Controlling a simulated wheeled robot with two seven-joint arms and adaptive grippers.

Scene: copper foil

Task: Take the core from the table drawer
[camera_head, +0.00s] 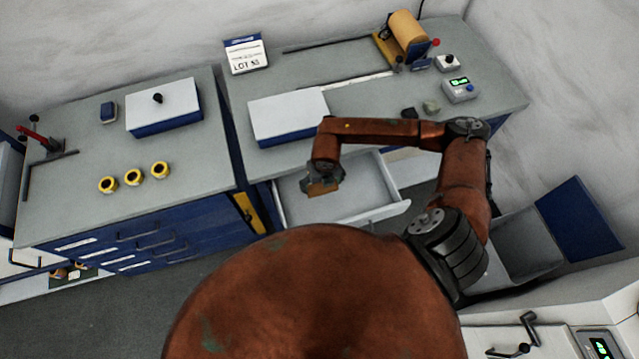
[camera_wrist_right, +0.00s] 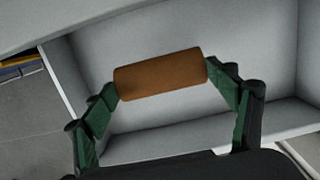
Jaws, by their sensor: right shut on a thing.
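The core (camera_wrist_right: 160,74) is a plain brown cylinder. In the right wrist view it lies crosswise between the two green fingers of my right gripper (camera_wrist_right: 162,78), which are shut on its ends. In the head view the core (camera_head: 322,188) is a small brown piece at my right gripper (camera_head: 322,184), over the left part of the open table drawer. The drawer (camera_head: 372,213) is pulled out under the right table and looks otherwise empty. I cannot tell how high the core is above the drawer floor. My left gripper is not in view.
A white box (camera_head: 289,113) stands on the table (camera_head: 350,58) just behind the drawer. A copper-coloured roll (camera_head: 408,32) on a stand and a small device with a green display (camera_head: 459,90) are further right. On the left bench (camera_head: 75,190) stand several yellow rings (camera_head: 133,177) and another lidded box (camera_head: 163,106).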

